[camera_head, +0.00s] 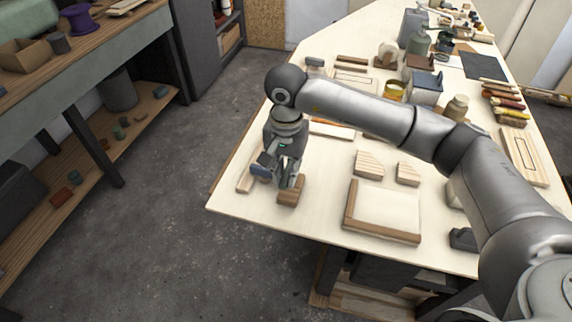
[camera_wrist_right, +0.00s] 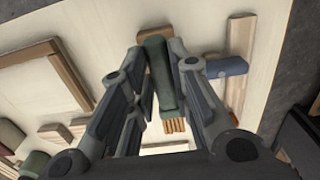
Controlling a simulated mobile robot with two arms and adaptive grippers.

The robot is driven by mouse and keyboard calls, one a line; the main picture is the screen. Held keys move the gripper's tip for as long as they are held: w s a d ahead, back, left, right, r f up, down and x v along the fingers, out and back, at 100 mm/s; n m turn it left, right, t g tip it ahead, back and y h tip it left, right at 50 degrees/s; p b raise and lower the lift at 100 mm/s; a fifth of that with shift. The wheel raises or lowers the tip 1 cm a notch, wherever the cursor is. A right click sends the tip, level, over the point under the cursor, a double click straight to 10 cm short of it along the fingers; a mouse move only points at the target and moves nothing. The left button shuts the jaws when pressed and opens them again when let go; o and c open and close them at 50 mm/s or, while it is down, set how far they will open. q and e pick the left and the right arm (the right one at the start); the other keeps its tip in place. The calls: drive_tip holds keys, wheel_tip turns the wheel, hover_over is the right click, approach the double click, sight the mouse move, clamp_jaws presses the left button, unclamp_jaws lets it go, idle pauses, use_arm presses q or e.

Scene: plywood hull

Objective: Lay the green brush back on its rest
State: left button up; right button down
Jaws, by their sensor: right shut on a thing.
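My right gripper (camera_head: 292,182) is low over the near left corner of the workbench. In the right wrist view the gripper (camera_wrist_right: 163,85) is shut on the green brush (camera_wrist_right: 160,75). The brush is a long green block with tan bristles (camera_wrist_right: 175,126) at one end. In the head view the fingers hide most of it. A small brown wooden block (camera_head: 290,193), perhaps the rest, is at the fingertips; part of it shows past the brush's end in the wrist view (camera_wrist_right: 154,33). I cannot tell whether brush and block touch. My left gripper is out of view.
A blue tool (camera_wrist_right: 227,67) lies on a wooden strip (camera_wrist_right: 240,45) beside the gripper. A wood-edged tray (camera_head: 385,210) and two wood wedges (camera_head: 369,163) lie to the right. The bench edge is close on the left.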

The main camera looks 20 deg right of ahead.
sight(286, 194)
drive_tip(key=shift+f, duration=0.7)
wheel_tip(286, 194, down, 3)
drive_tip(key=b, duration=0.3)
drive_tip(key=shift+f+b, duration=0.55)
drive_tip(key=shift+b, duration=0.3)
drive_tip(key=shift+r+b, duration=0.2)
drive_tip(key=shift+b, duration=0.1)
drive_tip(key=shift+f+b, duration=0.15)
drive_tip(key=shift+b, duration=0.3)
idle(0.6)
drive_tip(key=c, duration=1.3)
unclamp_jaws()
drive_tip(key=shift+o, duration=0.2)
